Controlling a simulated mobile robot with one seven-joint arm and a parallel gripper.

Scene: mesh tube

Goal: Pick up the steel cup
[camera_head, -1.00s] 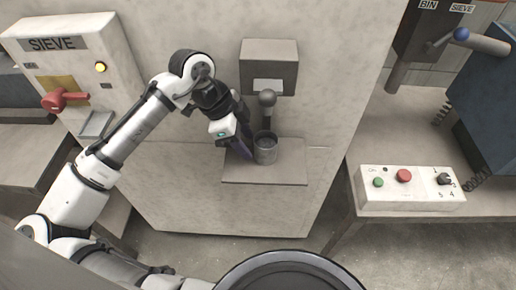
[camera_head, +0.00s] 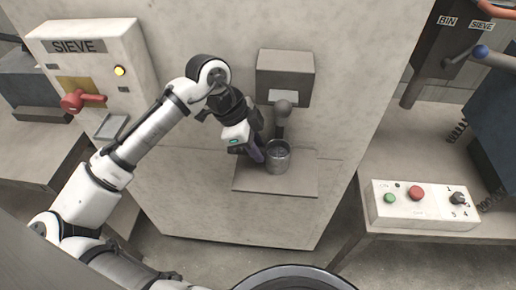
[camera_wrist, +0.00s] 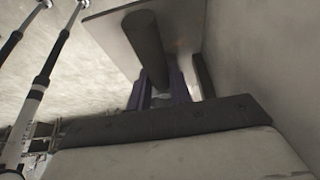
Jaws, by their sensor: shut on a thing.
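The steel cup (camera_head: 278,158) is a small grey cylinder with an open top. It stands upright over the small shelf (camera_head: 250,182) on the front of the pale cabinet. I cannot tell if there is a gap under it. My gripper (camera_head: 262,152) reaches it from the left, with purple fingers at the cup's left side, shut on it. The far finger is partly hidden. In the wrist view the purple fingers (camera_wrist: 160,92) flank a small grey patch, with a dark grey cylinder beyond that I cannot identify for sure.
A sieve panel with a red handle (camera_head: 82,101) is at left. A button box (camera_head: 422,206) sits on the bench at right.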

